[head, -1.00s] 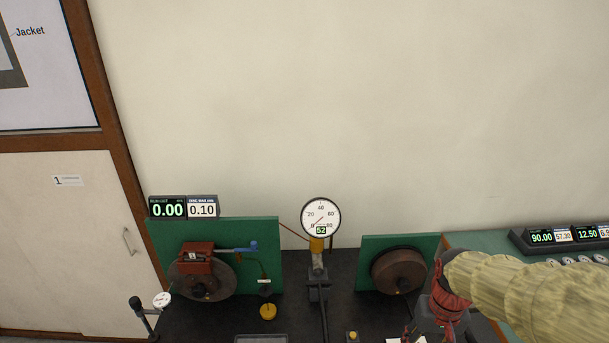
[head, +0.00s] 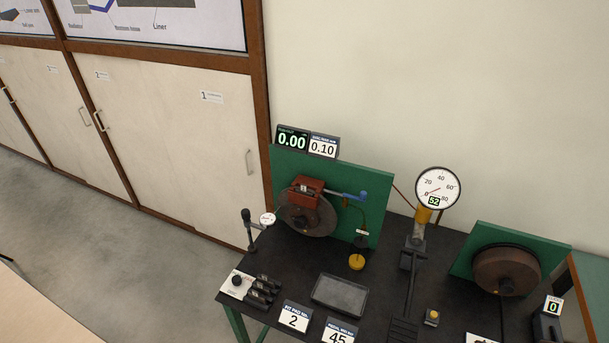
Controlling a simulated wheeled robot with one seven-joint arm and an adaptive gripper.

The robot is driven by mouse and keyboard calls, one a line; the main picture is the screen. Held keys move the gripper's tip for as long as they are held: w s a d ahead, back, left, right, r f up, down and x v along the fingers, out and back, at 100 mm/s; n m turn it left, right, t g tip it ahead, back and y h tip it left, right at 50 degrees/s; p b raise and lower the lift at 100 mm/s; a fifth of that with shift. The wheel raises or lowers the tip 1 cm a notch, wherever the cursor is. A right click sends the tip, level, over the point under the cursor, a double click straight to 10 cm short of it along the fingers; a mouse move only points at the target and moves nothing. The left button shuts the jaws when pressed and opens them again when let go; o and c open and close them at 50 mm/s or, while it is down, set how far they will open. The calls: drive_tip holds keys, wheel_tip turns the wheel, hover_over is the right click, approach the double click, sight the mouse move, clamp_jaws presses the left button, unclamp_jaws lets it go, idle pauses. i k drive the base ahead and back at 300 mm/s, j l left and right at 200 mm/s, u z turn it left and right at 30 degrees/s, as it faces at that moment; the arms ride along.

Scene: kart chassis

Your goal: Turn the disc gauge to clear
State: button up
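A small white dial (head: 267,219), which looks like the disc gauge, sits on a black stand (head: 249,232) at the left end of the black bench. It is just left of the brown brake disc (head: 306,217), which has a red caliper (head: 304,194) over it. I cannot tell whether the dial touches the disc. The displays on the green board read 0.00 (head: 291,140) and 0.10 (head: 323,147). My gripper is not in view.
A large round gauge (head: 438,189) reading 52 stands mid-bench behind a black pedal. Floor left is clear.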

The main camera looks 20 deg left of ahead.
sight(268, 219)
drive_tip(key=u, duration=0.4)
drive_tip(key=i+j+u, duration=0.1)
drive_tip(key=u, duration=0.65)
drive_tip(key=i+u, duration=0.1)
drive_tip(key=u, duration=0.3)
drive_tip(key=i+j+z, duration=0.1)
drive_tip(key=j, duration=0.2)
drive_tip(key=i+j+z, duration=0.1)
drive_tip(key=j, duration=0.2)
drive_tip(key=i+j+z, duration=0.1)
drive_tip(key=j, duration=0.2)
drive_tip(key=i, duration=0.05)
